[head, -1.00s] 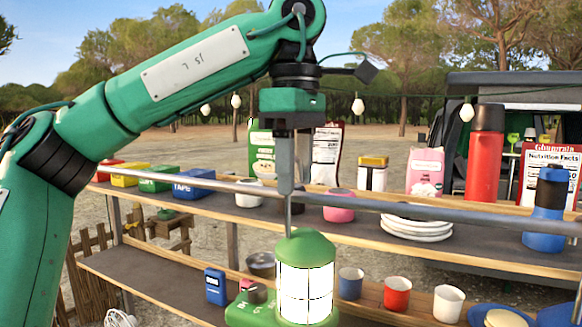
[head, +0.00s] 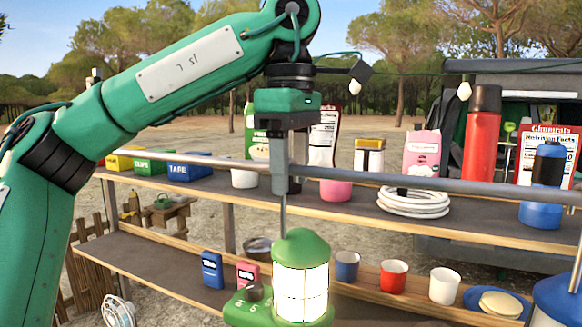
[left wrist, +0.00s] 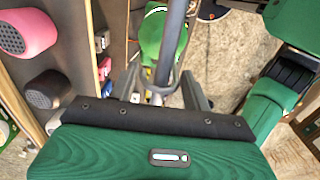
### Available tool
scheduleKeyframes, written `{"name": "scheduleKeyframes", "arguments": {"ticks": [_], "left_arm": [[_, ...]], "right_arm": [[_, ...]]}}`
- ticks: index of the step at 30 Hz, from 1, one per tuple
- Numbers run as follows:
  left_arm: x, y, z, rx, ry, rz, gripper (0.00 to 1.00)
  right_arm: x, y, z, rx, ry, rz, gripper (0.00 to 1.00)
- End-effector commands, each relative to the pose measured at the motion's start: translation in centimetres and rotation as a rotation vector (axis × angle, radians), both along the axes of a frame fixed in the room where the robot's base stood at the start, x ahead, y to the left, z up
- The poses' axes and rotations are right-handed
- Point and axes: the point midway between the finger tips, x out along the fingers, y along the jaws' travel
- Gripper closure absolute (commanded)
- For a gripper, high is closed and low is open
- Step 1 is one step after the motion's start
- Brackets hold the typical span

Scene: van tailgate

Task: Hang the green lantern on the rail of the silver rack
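The green lantern (head: 301,285), with a domed top and glowing white panes, hangs upright under my left gripper (head: 283,190). Its thin upright handle runs up to the fingertips. The silver rail (head: 430,187) runs along the front of the rack. In the head view the fingers cross in front of it, and the lantern's body is below it. In the left wrist view the fingers (left wrist: 162,88) lie on either side of the rail in the picture, with green of the lantern (left wrist: 150,38) beyond. Where the handle's top sits against the rail is unclear. My right gripper is not in view.
The upper shelf (head: 235,190) holds boxes, a pink tin (head: 335,190), a coiled white hose (head: 413,202) and a red flask (head: 483,135). The lower shelf holds a green box (head: 250,308) close by the lantern in the picture, and cups (head: 393,277).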

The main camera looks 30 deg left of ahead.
Motion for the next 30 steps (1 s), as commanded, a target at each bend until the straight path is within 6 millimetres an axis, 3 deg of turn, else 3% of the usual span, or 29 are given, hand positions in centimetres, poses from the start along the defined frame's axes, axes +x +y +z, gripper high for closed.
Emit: {"name": "scheduleKeyframes", "arguments": {"ticks": [1, 3, 14, 20, 30], "left_arm": [[0.0, 0.0, 0.0, -0.001, -0.001, 0.0, 0.41], [0.0, 0.0, 0.0, 0.0, 0.0, 0.0, 0.31], [0.0, 0.0, 0.3, 0.001, 0.001, 0.001, 0.31], [0.0, -0.1, 2.5, 0.002, -0.002, 0.002, 0.31], [-0.1, -0.1, 8.6, 0.002, -0.004, 0.003, 0.31]], "right_arm": [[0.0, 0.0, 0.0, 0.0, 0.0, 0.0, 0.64], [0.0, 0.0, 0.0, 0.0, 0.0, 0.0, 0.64], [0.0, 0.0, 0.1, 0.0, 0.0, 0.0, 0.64], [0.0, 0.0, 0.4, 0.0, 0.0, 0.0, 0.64], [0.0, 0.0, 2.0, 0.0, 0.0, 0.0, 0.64]]}}
